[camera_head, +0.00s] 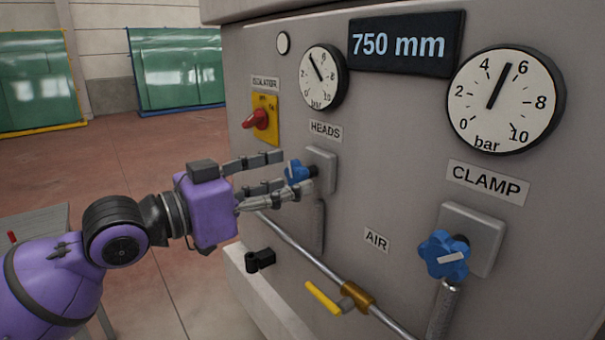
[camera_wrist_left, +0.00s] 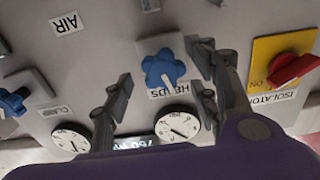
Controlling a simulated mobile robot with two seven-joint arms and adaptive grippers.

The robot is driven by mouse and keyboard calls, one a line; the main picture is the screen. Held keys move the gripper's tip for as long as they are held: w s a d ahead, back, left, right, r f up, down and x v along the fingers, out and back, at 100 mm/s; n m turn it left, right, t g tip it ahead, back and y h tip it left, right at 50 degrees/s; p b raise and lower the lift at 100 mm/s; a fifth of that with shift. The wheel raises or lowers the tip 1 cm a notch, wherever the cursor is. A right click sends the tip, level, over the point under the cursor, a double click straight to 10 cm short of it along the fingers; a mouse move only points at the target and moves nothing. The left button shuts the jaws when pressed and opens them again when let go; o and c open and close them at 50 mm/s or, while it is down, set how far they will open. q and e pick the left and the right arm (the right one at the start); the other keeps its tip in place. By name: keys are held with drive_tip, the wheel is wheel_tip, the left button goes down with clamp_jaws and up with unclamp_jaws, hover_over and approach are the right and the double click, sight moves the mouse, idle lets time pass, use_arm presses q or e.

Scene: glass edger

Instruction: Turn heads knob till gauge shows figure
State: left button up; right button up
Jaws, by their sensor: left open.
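The blue heads knob (camera_head: 294,172) sits on its grey block below the HEADS label (camera_head: 325,130). My left gripper (camera_head: 292,173) is open, with its fingers above and below the knob. In the left wrist view the heads knob (camera_wrist_left: 160,68) lies between the spread fingers (camera_wrist_left: 158,66), with visible gaps at both sides; contact is not visible. The heads gauge (camera_head: 321,78) is the smaller dial above the label. Its needle points up and left, at roughly 4 bar; its figures are small. It also shows upside down in the left wrist view (camera_wrist_left: 178,126). My right gripper is not in view.
The clamp gauge (camera_head: 505,100) reads a little above 5 bar, above a blue clamp knob (camera_head: 444,254). A red isolator switch (camera_head: 257,119) is up and left of the gripper. A pipe with a yellow lever (camera_head: 322,298) runs below. A display (camera_head: 405,45) reads 750 mm.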

sight(293, 179)
use_arm(q)
drive_tip(key=x, duration=0.3)
drive_tip(key=shift+r, duration=0.15)
drive_tip(key=shift+w+d, duration=0.15)
drive_tip(key=shift+d, duration=0.15)
drive_tip(key=shift+w+d, duration=0.15)
drive_tip(key=shift+d, duration=0.05)
drive_tip(key=c, duration=1.1)
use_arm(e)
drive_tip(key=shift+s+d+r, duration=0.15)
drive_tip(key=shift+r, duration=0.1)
